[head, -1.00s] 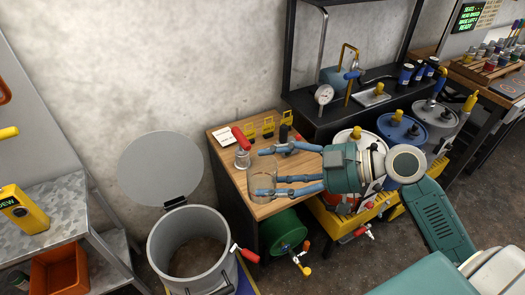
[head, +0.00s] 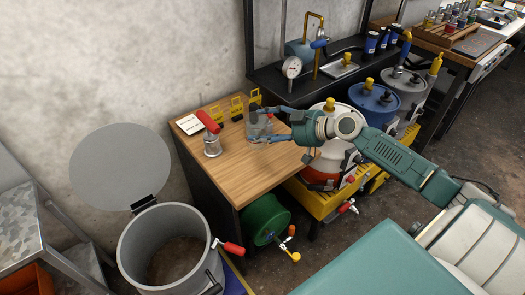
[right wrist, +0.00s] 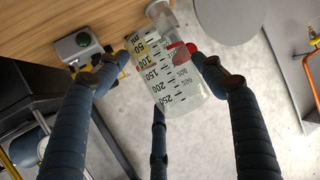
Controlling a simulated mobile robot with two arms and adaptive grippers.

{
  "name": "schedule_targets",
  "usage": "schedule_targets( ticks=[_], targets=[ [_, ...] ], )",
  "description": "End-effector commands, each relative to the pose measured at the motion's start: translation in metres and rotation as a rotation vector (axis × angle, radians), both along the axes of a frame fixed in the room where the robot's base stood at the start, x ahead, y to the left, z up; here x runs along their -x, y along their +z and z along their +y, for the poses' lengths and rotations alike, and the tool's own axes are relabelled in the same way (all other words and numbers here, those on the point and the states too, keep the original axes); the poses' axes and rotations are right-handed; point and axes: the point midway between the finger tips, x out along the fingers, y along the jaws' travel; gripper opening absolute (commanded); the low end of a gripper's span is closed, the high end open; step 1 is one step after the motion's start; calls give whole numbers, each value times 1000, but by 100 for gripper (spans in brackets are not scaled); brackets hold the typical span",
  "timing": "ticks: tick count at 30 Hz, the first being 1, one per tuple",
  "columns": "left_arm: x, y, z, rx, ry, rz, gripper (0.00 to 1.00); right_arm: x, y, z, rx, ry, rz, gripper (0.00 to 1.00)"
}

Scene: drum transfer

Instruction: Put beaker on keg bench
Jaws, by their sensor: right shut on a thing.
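The clear beaker (head: 257,130) is between the blue fingers of my right gripper (head: 265,123), over the right part of the wooden bench top (head: 207,172). My right gripper is shut on it. In the right wrist view the beaker (right wrist: 172,85) shows graduation marks and stands between the fingertips (right wrist: 165,66), with the wooden top behind it at upper left. I cannot tell whether its base touches the wood. My left gripper is not in view.
A red-handled metal piece (head: 212,142) stands left of the beaker. An open grey drum (head: 165,245) stands at front left. The bench's front is clear.

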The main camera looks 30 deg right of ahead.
Motion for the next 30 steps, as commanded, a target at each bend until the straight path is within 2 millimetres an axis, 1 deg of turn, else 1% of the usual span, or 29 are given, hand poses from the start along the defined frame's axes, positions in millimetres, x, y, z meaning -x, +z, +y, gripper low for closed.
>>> schedule_targets(
  ticks=[1,3,6,11,18,21,30],
  targets=[
    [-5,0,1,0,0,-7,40,0,-14,0,-7,-3,2,46],
    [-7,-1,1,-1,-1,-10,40,0,-30,0,-5,-2,2,46],
    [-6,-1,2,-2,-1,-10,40,0,-47,1,-2,-1,1,46],
    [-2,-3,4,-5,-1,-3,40,0,-60,0,-1,0,0,46],
    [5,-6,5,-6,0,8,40,0,-94,1,-4,-1,1,46],
    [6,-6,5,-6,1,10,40,0,-101,1,0,1,-1,46],
    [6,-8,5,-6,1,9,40,0,-103,1,1,2,-2,46]
  ],
)
